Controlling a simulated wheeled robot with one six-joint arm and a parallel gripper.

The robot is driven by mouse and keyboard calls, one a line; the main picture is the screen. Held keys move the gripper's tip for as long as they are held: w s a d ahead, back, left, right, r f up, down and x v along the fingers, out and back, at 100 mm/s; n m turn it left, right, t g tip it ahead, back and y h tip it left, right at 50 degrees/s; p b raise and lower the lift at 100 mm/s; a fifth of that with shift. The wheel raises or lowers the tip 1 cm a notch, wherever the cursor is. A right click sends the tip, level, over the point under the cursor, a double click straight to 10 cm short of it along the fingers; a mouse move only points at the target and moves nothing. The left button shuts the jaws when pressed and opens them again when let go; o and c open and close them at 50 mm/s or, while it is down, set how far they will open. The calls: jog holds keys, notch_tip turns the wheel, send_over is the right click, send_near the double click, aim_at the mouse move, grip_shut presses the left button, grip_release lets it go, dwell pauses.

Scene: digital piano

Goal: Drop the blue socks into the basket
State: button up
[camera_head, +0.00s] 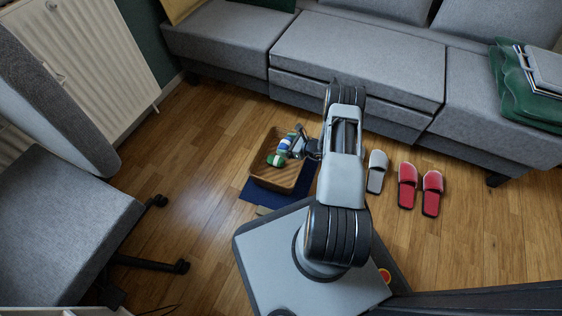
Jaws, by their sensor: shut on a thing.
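The basket (264,179) is brown, open-topped and stands on the floor just beyond my base. My gripper (291,145) reaches over its right side from the right. It is shut on the blue socks (288,139), a small roll with blue and pale parts at its fingertips. A green and white roll (275,160) shows just below the blue socks, within the basket's outline. The fingers partly hide the socks, and I cannot tell the exact height of the blue socks over the basket floor.
A dark blue mat (257,194) lies under the basket. Grey slippers (376,172), partly hidden by my arm, and red slippers (419,189) lie to the right. A grey sofa (350,58) stands behind; an office chair (60,215) stands left. Floor between chair and basket is clear.

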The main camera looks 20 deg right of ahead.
jog(key=o, duration=0.6)
jog(key=shift+p+v, duration=2.65)
jog(key=shift+v, duration=4.3)
jog(key=shift+r, duration=0.1)
